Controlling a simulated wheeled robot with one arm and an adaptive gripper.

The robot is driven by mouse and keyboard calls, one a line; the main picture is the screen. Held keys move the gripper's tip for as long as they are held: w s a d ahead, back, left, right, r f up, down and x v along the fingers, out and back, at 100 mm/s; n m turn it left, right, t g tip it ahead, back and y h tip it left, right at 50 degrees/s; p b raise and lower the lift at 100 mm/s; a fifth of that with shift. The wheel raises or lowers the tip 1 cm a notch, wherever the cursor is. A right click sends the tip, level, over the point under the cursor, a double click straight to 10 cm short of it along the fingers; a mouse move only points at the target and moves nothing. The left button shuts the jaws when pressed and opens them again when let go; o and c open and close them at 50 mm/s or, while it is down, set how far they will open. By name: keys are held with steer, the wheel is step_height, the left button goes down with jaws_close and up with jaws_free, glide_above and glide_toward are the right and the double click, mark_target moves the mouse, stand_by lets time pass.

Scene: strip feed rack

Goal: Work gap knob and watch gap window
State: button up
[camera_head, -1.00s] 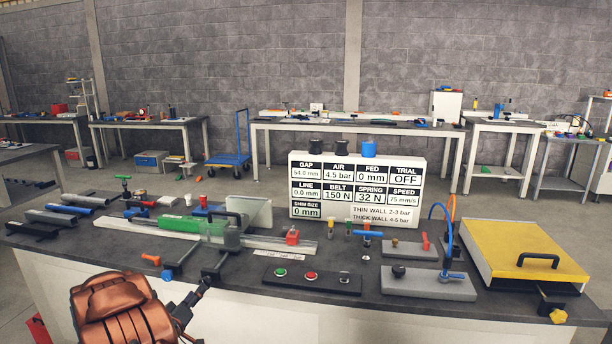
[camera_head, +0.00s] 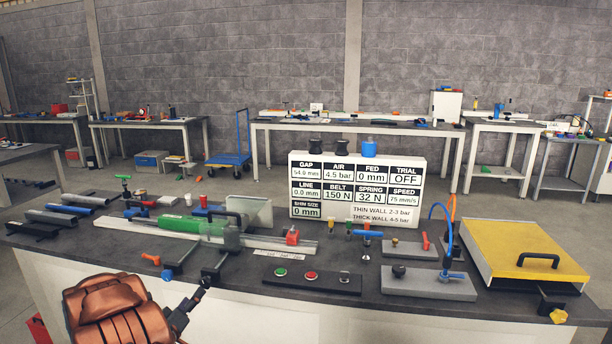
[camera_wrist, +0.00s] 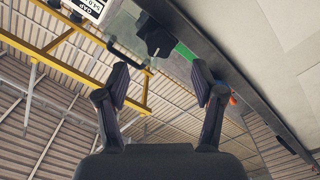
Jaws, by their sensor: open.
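The gap window (camera_head: 308,173) is the top left field of the white display board and reads about 54 mm; the last digit is hard to read. A corner of it shows in the wrist view (camera_wrist: 89,7). A black knob, seemingly the gap knob (camera_wrist: 154,36), sits just beyond my fingertips in the wrist view. In the head view it appears to be the dark block (camera_head: 214,271) at the bench's front edge. My gripper (camera_wrist: 161,84) is open and empty, its two fingers apart and not touching the knob. In the head view my gripper (camera_head: 200,293) is low in front of the bench.
The green-bodied feed unit (camera_head: 180,224) and clear guard (camera_head: 257,212) stand behind the knob. An orange-handled clamp (camera_head: 151,259) is left of it; a button panel (camera_head: 305,278) is right. A yellow lidded box (camera_head: 520,243) fills the right end.

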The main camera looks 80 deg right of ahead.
steer(key=shift+s+a, duration=0.1)
steer(key=shift+a, duration=1.85)
